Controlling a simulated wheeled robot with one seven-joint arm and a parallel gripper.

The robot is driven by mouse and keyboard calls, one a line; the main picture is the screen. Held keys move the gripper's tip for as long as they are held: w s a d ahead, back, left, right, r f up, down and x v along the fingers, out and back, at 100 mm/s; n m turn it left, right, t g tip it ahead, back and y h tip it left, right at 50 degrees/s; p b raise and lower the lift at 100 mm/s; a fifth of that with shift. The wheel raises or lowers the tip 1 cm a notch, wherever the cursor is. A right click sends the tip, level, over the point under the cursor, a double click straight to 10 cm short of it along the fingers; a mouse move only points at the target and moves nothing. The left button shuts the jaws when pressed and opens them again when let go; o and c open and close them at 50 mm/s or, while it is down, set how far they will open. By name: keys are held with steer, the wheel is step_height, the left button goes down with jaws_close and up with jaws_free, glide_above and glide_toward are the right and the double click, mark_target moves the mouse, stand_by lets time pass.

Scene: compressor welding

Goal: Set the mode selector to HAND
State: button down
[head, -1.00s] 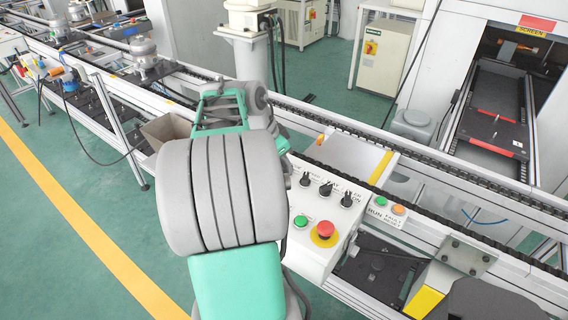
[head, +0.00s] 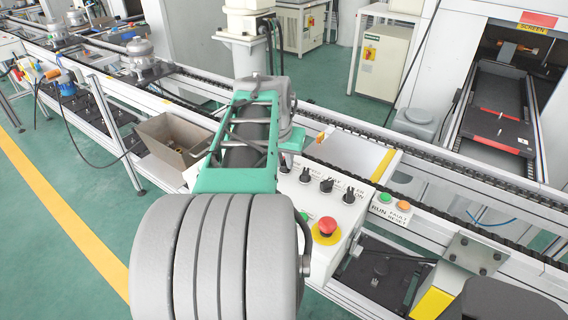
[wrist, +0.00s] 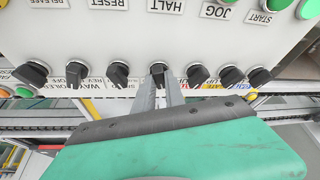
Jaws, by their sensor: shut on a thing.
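In the wrist view the white control panel (wrist: 150,32) appears upside down, with a row of several black selector knobs across it. My gripper (wrist: 160,82) is at the middle knob (wrist: 158,69), its two grey fingers shut on it. The knob's pointer and the position labels around it are mostly hidden by the fingers, so I cannot tell its setting or read HAND. In the head view the panel (head: 335,215) shows black knobs, one of them this knob (head: 326,186) at its upper middle; my arm covers the panel's left part and the fingertips are not visible there.
A red emergency stop (head: 327,226) on a yellow disc sits low on the panel. A green button (head: 385,197) and an orange button (head: 403,206) stand to its right. A conveyor rail (head: 440,165) runs behind. An open metal bin (head: 175,138) stands left of my arm.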

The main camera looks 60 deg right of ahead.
steer(key=shift+n, duration=0.5)
steer(key=c, duration=1.4)
jaws_free()
steer(key=shift+r, duration=0.1)
steer(key=v, duration=0.7)
steer(key=shift+s+r, duration=0.15)
steer(key=shift+r, duration=0.2)
steer(key=shift+a, duration=0.1)
